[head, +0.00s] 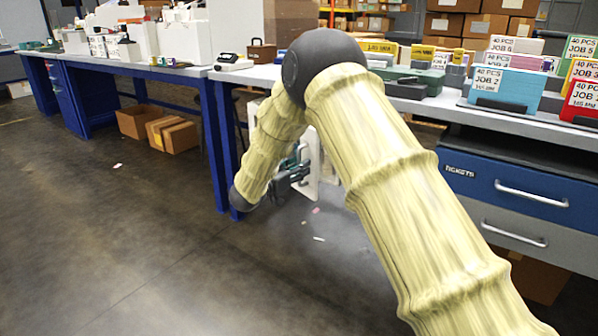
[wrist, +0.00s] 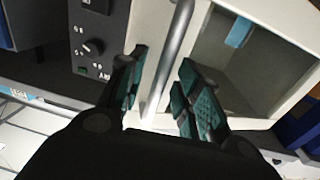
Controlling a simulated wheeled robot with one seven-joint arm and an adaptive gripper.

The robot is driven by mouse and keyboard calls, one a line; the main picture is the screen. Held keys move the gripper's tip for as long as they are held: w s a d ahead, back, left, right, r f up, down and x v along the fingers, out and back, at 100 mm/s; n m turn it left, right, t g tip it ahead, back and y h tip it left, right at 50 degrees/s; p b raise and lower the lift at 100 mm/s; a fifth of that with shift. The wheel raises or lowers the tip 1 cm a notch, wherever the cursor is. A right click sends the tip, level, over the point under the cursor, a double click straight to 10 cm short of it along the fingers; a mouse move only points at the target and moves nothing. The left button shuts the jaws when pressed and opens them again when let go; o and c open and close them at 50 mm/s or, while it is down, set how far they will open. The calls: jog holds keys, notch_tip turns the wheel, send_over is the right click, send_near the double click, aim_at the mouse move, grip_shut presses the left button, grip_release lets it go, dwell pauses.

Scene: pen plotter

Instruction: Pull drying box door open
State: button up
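The drying box shows in the wrist view as a pale door frame (wrist: 285,107) around a dark window or opening, beside a black control panel (wrist: 97,38) with a knob. A metal bar handle (wrist: 176,42) runs upright along the frame's left side. My gripper (wrist: 163,88) is open, with one green-padded finger on each side of the handle and gaps visible between pads and bar. I cannot tell whether the door is fully closed. In the head view my gripper (head: 290,174) is small, beside a white panel (head: 312,160) under the bench, mostly hidden by my arm.
A bench with blue legs (head: 212,140) stands behind my arm. A blue drawer (head: 520,190) marked TICKETS is at right. Cardboard boxes (head: 172,134) sit on the floor under the left bench. The floor at left and front is clear, with a few paper scraps.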

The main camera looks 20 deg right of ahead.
jog(key=shift+w+d, duration=0.15)
jog(key=shift+d, duration=0.05)
grip_shut()
jog(key=shift+a, duration=0.1)
